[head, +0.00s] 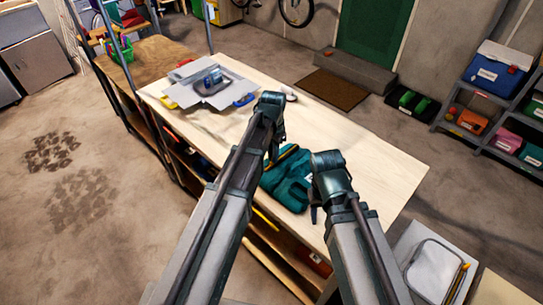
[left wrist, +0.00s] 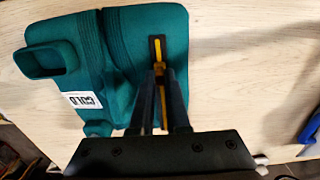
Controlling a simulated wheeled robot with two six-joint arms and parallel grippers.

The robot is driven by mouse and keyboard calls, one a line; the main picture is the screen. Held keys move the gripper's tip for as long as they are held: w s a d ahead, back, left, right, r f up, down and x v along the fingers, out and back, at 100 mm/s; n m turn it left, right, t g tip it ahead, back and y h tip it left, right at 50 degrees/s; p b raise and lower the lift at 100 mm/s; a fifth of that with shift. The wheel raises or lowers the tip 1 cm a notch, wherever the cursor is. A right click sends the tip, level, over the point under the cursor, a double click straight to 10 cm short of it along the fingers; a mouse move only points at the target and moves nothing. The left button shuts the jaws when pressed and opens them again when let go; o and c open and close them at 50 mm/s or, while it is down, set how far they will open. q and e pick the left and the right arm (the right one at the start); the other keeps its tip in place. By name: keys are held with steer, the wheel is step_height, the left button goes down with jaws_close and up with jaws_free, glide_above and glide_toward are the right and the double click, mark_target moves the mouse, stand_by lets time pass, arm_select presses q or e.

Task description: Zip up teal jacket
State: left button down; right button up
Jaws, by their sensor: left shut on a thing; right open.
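The teal jacket (head: 290,190) lies on the pale wooden worktop, partly hidden by my arms in the head view. In the left wrist view the jacket (left wrist: 115,50) shows a white lettered tag (left wrist: 82,100) and a yellow strip in a dark surround, the zipper (left wrist: 157,50). My left gripper (left wrist: 160,72) is shut at the zipper, on what looks like its pull; the fingers hide the pull itself. In the head view my left gripper (head: 272,158) reaches down at the jacket's far side. My right gripper (head: 314,210) is open and empty beside the jacket's right side.
A grey open box (head: 208,88) stands at the worktop's far left end, with yellow and blue items near it. The worktop (head: 365,165) is clear to the right. A shelf with bins (head: 490,75) stands at the far right. A white container (head: 432,270) is at the lower right.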

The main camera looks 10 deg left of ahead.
arm_select(q)
steer(key=w+d, duration=0.2)
steer(key=w, duration=0.1)
steer(key=w+d, duration=0.2)
steer(key=w, duration=0.2)
steer(key=w+d, duration=0.3)
steer(key=shift+w, duration=0.25)
steer(key=shift+a, duration=0.1)
steer(key=shift+s, duration=0.1)
steer(key=c, duration=0.9)
jaws_free()
steer(key=shift+r, duration=0.15)
arm_select(e)
steer(key=shift+r, duration=0.15)
arm_select(q)
step_height(320, 180, up, 14)
steer(key=p, duration=1.4)
steer(key=shift+f, duration=0.2)
arm_select(e)
step_height(320, 180, up, 14)
steer(key=shift+f, duration=0.2)
arm_select(q)
steer(key=shift+f, duration=0.1)
arm_select(e)
steer(key=shift+f, duration=0.1)
